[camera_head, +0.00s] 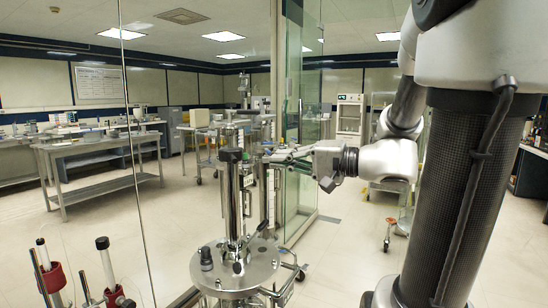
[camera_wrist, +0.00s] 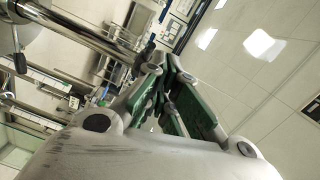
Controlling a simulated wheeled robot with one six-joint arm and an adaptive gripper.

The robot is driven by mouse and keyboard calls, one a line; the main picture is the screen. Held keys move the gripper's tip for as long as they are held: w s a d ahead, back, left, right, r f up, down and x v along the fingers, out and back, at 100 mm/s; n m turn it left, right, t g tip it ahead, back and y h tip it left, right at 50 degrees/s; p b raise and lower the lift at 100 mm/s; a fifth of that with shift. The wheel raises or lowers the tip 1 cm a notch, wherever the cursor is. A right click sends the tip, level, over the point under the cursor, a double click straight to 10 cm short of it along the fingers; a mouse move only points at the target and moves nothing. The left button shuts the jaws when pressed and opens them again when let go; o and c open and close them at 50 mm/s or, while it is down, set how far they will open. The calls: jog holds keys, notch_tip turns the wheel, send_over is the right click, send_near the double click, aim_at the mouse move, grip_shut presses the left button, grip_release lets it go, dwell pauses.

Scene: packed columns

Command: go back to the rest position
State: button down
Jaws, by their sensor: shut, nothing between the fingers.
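My gripper (camera_head: 272,157) is in the head view, stretched out to the left from my arm and level with the upper part of a steel column stand (camera_head: 236,262). In the wrist view my gripper (camera_wrist: 168,70) shows its green-padded fingers drawn together, with nothing held between them. In the head view the gripper appears beside or in front of the steel columns (camera_head: 233,195); I cannot tell whether it touches them. A metal tube (camera_wrist: 85,35) crosses the upper left of the wrist view.
Glass panels (camera_head: 300,120) stand behind and beside the stand. Columns with red fittings (camera_head: 113,297) rise at the lower left. A steel bench (camera_head: 100,148) is at the back left. Open floor (camera_head: 340,250) lies between the stand and my column.

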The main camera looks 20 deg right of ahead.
jog(key=shift+s, duration=0.4)
jog(key=s+d+f+m+g+h, duration=0.1)
jog(key=s+d+f+g+h, duration=0.2)
jog(key=s+f, duration=0.35)
jog(key=s+d+f+g+h, duration=0.25)
jog(key=s+f+g, duration=0.25)
jog(key=f, duration=0.3)
jog(key=s+d+n+g+h, duration=0.2)
jog(key=s+d+n+h, duration=0.1)
jog(key=s+d+h, duration=0.15)
jog(key=shift+w+a+r+n+t+h, duration=0.2)
jog(key=shift+w+r+n+t+h, duration=0.1)
jog(key=shift+r+n, duration=0.45)
jog(key=shift+w+a+r+n+t+h, duration=0.2)
jog(key=shift+a+r+n+t+h, duration=0.15)
jog(key=shift+n, duration=0.65)
jog(key=shift+w+a+r+n+t+h, duration=0.15)
jog(key=shift+w+r+n+h, duration=0.1)
jog(key=shift+r+n, duration=0.5)
